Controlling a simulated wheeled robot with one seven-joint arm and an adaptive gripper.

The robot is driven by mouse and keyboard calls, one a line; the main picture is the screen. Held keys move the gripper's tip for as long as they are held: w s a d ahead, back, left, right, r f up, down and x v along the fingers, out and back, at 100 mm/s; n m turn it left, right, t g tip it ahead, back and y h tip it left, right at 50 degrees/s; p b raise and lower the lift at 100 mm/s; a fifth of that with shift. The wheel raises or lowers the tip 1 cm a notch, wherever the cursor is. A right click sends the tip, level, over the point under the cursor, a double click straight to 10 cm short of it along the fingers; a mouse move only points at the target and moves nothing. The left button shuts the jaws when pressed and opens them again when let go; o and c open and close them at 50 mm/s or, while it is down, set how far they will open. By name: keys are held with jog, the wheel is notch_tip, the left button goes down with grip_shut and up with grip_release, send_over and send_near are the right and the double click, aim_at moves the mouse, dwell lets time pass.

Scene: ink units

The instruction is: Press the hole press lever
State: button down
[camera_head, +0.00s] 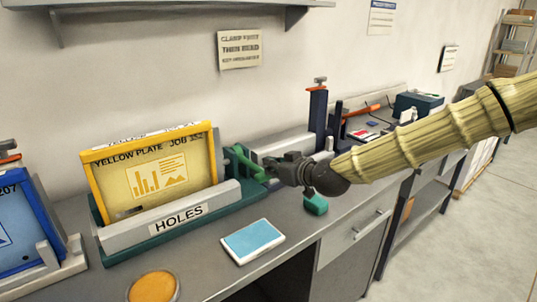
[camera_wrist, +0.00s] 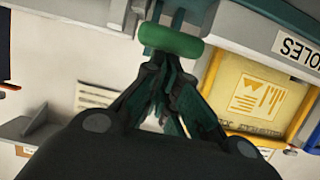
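The hole press, labelled HOLES (camera_head: 180,218), stands on the bench with a yellow plate (camera_head: 155,177) upright in it. Its green lever (camera_head: 246,162) is at the press's right end. My gripper (camera_head: 270,172) is at the lever from the right. In the wrist view, the lever's rounded green grip (camera_wrist: 170,40) lies just beyond my fingertips (camera_wrist: 164,62). The fingers converge and look shut, with nothing seen between them. The tips are very close to the grip; I cannot tell if they touch. The yellow plate also shows in the wrist view (camera_wrist: 285,85).
A blue framed plate (camera_head: 22,225) in a holder stands at far left. A blue pad (camera_head: 253,241) and an orange round dish (camera_head: 153,287) lie in front of the press. Another press (camera_head: 318,110) stands behind my gripper.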

jog(key=s+d+r, duration=0.5)
jog(key=s+r, duration=0.1)
jog(key=s, duration=0.1)
jog(key=shift+s+d+r, duration=0.15)
jog(key=shift+s+d, duration=0.2)
dwell(0.5)
